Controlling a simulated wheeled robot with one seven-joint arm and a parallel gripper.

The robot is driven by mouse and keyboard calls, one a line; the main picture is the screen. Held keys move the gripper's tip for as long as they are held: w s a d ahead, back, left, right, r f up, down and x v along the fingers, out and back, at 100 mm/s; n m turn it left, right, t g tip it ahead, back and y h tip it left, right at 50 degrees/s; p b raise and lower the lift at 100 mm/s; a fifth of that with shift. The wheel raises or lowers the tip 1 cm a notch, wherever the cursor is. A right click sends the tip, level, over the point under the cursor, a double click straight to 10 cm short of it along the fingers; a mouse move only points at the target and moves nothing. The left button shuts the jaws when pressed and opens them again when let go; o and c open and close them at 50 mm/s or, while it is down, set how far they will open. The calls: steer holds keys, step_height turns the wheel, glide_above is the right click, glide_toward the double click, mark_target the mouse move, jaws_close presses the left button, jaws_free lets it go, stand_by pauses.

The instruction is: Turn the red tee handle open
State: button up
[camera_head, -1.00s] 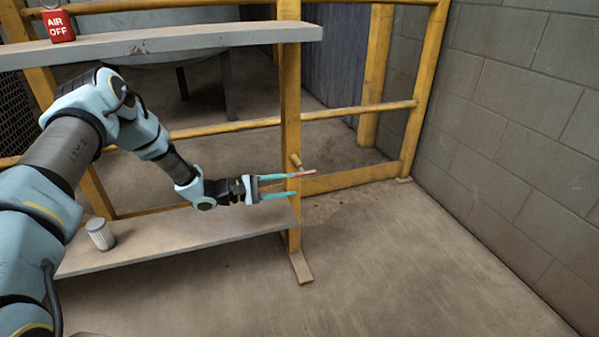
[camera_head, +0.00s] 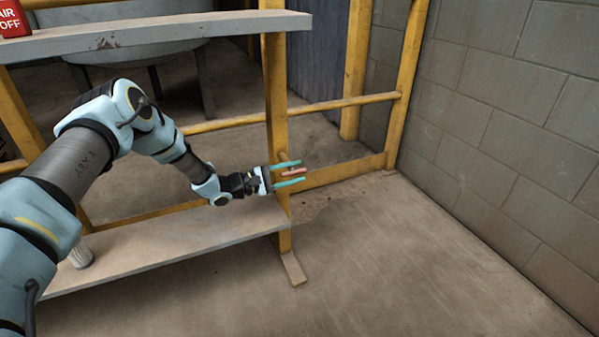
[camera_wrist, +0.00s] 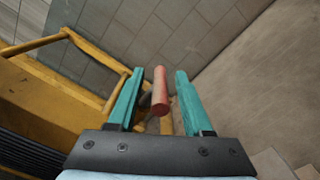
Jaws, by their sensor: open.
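The red tee handle (camera_head: 294,172) sits by the yellow post, in front of its right side in the head view. In the wrist view the red bar (camera_wrist: 160,90) lies between my two teal fingers, with a gap on each side. Its brownish mount is partly hidden behind it. My gripper (camera_head: 293,172) is open, with one finger above and one below the handle in the head view. It also shows in the wrist view (camera_wrist: 160,74). I cannot tell whether either finger touches the handle.
A yellow post (camera_head: 277,110) carries a grey upper shelf (camera_head: 150,35) and a lower shelf (camera_head: 190,246). A white ribbed cylinder (camera_head: 80,252) stands on the lower shelf. A red AIR OFF sign (camera_head: 14,18) is at top left. A block wall (camera_head: 500,120) stands right; the floor before it is clear.

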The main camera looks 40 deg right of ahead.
steer(key=shift+x, duration=1)
steer(key=c, duration=0.7)
steer(key=shift+f, duration=0.1)
jaws_close()
steer(key=shift+s+a, duration=0.1)
